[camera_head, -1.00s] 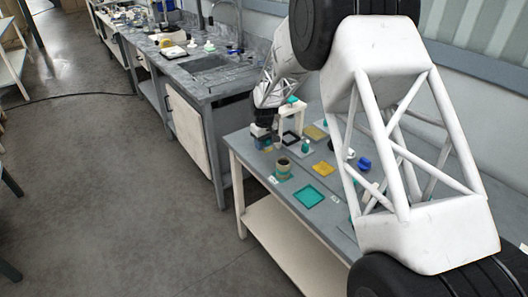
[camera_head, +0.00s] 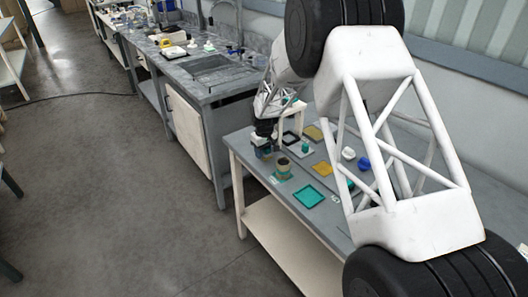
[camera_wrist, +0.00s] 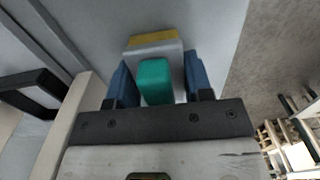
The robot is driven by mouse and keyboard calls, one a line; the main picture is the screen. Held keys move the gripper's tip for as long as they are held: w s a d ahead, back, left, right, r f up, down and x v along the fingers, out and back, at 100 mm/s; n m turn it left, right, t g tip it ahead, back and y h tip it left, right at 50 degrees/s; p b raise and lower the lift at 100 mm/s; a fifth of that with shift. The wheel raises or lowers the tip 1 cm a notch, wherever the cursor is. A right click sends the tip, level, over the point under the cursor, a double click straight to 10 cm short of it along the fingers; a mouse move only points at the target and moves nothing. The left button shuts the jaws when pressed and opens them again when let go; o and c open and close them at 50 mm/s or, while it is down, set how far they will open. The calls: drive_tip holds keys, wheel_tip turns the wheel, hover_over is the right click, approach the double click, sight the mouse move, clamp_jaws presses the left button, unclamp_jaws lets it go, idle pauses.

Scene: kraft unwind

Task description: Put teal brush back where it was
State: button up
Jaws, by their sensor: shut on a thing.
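In the wrist view, my gripper (camera_wrist: 155,85) has its two blue fingers closed around the teal brush (camera_wrist: 155,80). The brush shows a teal block nearest me, a pale grey part beyond it and a yellow strip at the far end. In the head view, my gripper (camera_head: 265,149) is small and low over the far left end of the grey table (camera_head: 262,176), beside a white stand (camera_head: 298,107). The brush is hardly distinguishable there. I cannot tell whether it touches the table.
A cup with a dark opening (camera_head: 283,166) stands close in front of my gripper. A sink bench (camera_head: 212,75) stands behind.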

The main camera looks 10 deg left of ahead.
drive_tip(key=shift+f, duration=0.1)
drive_tip(key=o, duration=0.8)
drive_tip(key=shift+o, duration=0.2)
wheel_tip(320, 180, up, 12)
drive_tip(key=shift+r, duration=0.15)
idle(0.3)
idle(0.4)
drive_tip(key=shift+d, duration=0.1)
idle(0.3)
